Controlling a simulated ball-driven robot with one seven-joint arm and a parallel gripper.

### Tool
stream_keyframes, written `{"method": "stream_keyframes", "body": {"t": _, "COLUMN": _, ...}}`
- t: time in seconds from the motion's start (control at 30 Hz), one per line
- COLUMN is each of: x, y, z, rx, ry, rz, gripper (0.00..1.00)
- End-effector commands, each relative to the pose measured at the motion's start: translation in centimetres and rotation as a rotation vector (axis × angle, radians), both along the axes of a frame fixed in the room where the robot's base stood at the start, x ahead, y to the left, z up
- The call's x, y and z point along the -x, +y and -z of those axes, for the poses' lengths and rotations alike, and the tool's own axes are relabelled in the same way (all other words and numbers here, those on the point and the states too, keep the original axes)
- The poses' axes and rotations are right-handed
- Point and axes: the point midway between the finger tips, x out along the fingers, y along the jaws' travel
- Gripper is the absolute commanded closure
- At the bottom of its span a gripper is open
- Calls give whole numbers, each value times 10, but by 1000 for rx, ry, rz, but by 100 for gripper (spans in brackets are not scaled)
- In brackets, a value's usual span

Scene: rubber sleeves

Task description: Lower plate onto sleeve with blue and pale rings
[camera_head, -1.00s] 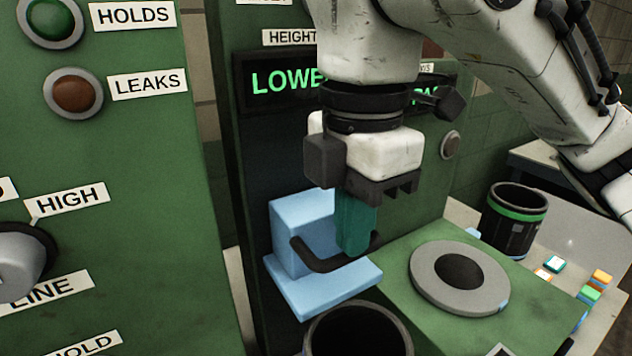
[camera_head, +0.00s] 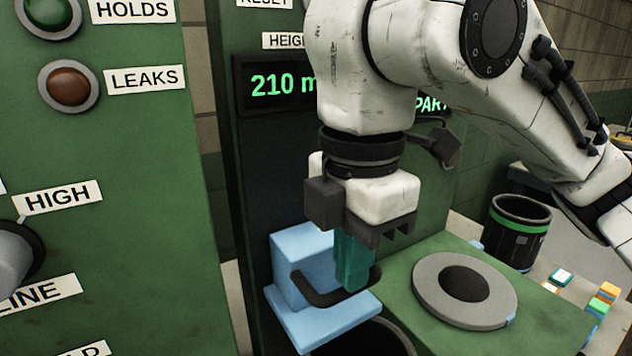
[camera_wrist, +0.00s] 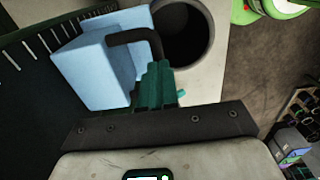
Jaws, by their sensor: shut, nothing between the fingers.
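The plate (camera_head: 325,325) is pale blue, with a block (camera_head: 305,250) standing on its back part and a black bar handle (camera_head: 325,297) in front. My gripper (camera_head: 354,284) is shut and empty, its teal fingers pointing down at the handle's right part; contact is unclear. A black sleeve (camera_head: 395,345) with an open top stands just below the plate in the head view, partly cut off; its rings are not visible. In the wrist view, my fingers (camera_wrist: 155,70) are beside the handle (camera_wrist: 128,37), next to a dark round opening (camera_wrist: 182,32).
A grey ring (camera_head: 465,290) lies on a green block at right. A black sleeve with a green ring (camera_head: 517,234) and small coloured blocks (camera_head: 602,300) are further right.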

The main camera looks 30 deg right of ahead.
Motion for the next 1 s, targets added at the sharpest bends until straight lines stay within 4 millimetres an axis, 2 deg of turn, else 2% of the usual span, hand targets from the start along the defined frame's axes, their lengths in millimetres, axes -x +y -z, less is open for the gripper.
{"method": "stream_keyframes", "body": {"t": 0.27, "x": 0, "y": 0, "z": -4, "rx": 0, "ry": -1, "rz": 0, "gripper": 100}}
{"method": "stream_keyframes", "body": {"t": 1.0, "x": 0, "y": 0, "z": -55, "rx": 0, "ry": 0, "rz": 0, "gripper": 100}}
